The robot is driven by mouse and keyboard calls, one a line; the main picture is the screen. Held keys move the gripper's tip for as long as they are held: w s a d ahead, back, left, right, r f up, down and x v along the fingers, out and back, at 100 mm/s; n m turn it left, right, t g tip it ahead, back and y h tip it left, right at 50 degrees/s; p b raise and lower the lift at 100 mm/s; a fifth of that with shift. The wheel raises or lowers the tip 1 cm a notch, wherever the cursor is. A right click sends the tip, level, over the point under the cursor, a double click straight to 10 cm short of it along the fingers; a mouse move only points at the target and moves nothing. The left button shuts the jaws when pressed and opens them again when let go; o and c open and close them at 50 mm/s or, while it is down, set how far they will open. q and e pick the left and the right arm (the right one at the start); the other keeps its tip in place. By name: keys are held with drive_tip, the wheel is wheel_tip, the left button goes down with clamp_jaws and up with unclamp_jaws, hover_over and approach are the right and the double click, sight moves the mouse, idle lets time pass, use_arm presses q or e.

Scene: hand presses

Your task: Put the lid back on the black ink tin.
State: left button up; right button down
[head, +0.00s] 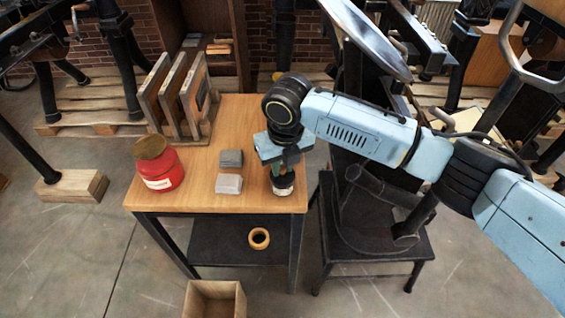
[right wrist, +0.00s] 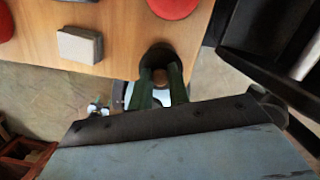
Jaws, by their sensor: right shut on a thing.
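The black ink tin (head: 284,187), dark with a pale label, stands near the front right corner of the wooden table. My right gripper (head: 280,168) points down directly over it. In the right wrist view, the green fingers of my right gripper (right wrist: 161,84) are shut on a small brown knob (right wrist: 160,76). A dark round shape, apparently the lid (right wrist: 158,54), shows just beyond the fingertips. The fingers hide much of the tin's top, so I cannot tell whether the lid touches the rim or sits level. My left gripper is out of view.
A red tin with a brown top (head: 160,172) stands at the table's left. A dark block (head: 231,158) and a pale block (head: 228,184) lie left of the black tin. A wooden rack (head: 188,130) stands behind. A red round thing (right wrist: 173,7) shows in the wrist view.

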drive_tip(key=shift+p, duration=0.45)
drive_tip(key=shift+f+p, duration=0.15)
drive_tip(key=shift+p, duration=0.2)
idle(0.9)
drive_tip(key=shift+p, duration=0.4)
idle(0.6)
drive_tip(key=c, duration=0.8)
unclamp_jaws()
drive_tip(key=shift+o, duration=0.2)
